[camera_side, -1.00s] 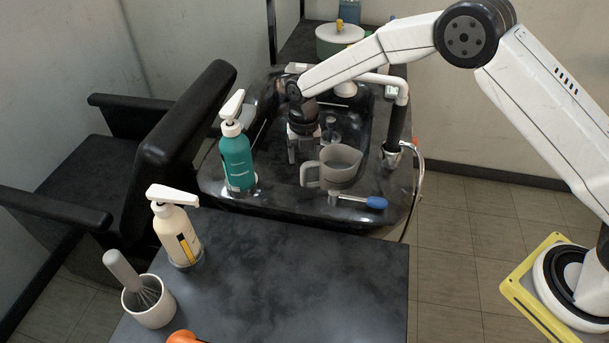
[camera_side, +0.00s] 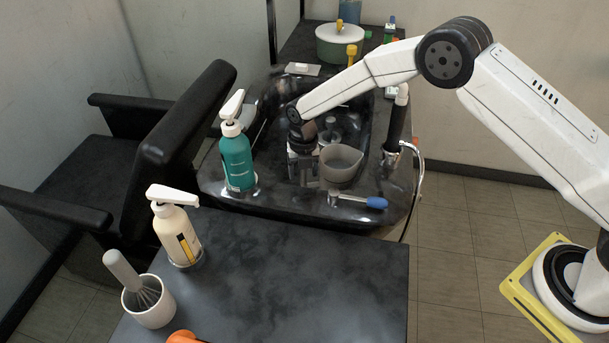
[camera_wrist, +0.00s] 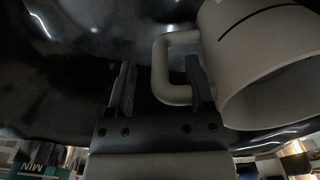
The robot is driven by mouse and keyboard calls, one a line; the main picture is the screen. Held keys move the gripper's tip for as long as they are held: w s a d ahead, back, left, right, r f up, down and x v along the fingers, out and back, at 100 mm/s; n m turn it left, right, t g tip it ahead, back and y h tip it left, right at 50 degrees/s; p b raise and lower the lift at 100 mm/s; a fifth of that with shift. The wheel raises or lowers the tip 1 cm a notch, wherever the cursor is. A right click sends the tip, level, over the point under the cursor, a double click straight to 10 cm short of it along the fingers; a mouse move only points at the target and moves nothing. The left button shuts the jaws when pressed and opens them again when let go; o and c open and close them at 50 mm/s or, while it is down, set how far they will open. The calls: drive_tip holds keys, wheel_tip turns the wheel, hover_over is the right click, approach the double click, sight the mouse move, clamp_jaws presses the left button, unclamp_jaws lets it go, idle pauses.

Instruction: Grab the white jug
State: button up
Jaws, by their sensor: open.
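The white jug (camera_side: 341,166) looks translucent grey-white and stands upright on the black basin's front rim. In the wrist view the jug (camera_wrist: 262,65) fills the right side, with its handle (camera_wrist: 165,70) pointing left. My gripper (camera_side: 304,182) is low beside the jug's left side, at the handle. In the wrist view my gripper (camera_wrist: 160,85) is open, with the handle's outer part showing between the two fingers. The right finger overlaps the handle near the jug wall. In the side view my gripper hides most of the handle. I cannot tell whether the fingers touch it.
A teal pump bottle (camera_side: 238,160) stands close left of my gripper. A blue-handled tool (camera_side: 362,201) lies in front of the jug. A black hose fitting (camera_side: 395,135) stands to the right. A cream pump bottle (camera_side: 177,235) and a whisk cup (camera_side: 149,302) are on the front table.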

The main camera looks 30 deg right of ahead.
idle(0.3)
clamp_jaws()
drive_tip(key=shift+r, duration=0.1)
idle(1.2)
